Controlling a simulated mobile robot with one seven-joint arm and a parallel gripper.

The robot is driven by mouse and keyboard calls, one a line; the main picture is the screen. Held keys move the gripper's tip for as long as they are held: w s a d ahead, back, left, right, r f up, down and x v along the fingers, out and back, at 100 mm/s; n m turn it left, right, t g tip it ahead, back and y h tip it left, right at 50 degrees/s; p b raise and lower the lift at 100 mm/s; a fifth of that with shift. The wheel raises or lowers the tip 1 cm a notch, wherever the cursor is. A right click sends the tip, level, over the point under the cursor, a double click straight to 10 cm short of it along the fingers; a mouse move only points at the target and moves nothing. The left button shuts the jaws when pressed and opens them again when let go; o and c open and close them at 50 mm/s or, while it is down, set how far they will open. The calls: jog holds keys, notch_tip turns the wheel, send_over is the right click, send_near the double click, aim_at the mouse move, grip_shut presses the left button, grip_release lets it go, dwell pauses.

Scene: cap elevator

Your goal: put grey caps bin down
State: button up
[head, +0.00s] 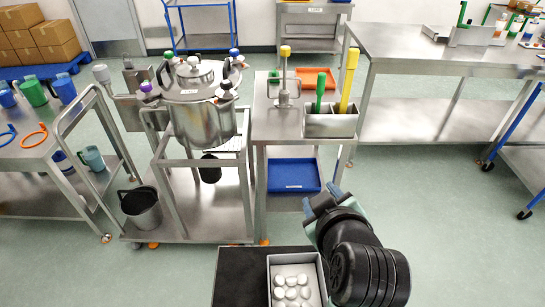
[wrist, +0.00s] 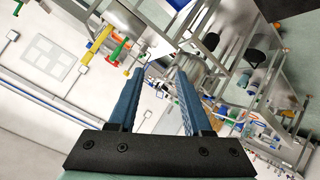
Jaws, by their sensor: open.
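The grey caps bin (head: 318,268) is an open grey box holding several pale grey-white caps. It stands on a black surface (head: 235,275) at the bottom of the head view, and its near end is cut off by the picture edge. My gripper (head: 318,203) is just beyond and above the bin's far right corner, apart from it. In the wrist view its two blue fingers (wrist: 157,100) are spread with nothing between them. The bin does not show in the wrist view.
A blue tray (head: 293,175) lies on the lower shelf of the steel table just beyond my gripper. On its top stands a steel holder (head: 330,123) with green and yellow handles. A steel vessel (head: 200,110) stands on a cart to the left. Open floor lies to the right.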

jog(key=a+r+m+t+h, duration=0.1)
jog(key=a+r+m+t, duration=0.3)
jog(key=r, duration=1)
jog(key=a+r+t, duration=0.1)
jog(key=r+t, duration=0.4)
jog(key=r, duration=0.8)
jog(key=s+a+r+m+t, duration=0.1)
jog(key=s+a+r+t, duration=0.1)
jog(key=s+r, duration=0.3)
jog(key=s+a+r+m+t, duration=0.2)
jog(key=s+r+t, duration=0.3)
jog(key=r, duration=0.6)
jog(key=shift+r+y, duration=0.15)
jog(key=shift+y, duration=0.25)
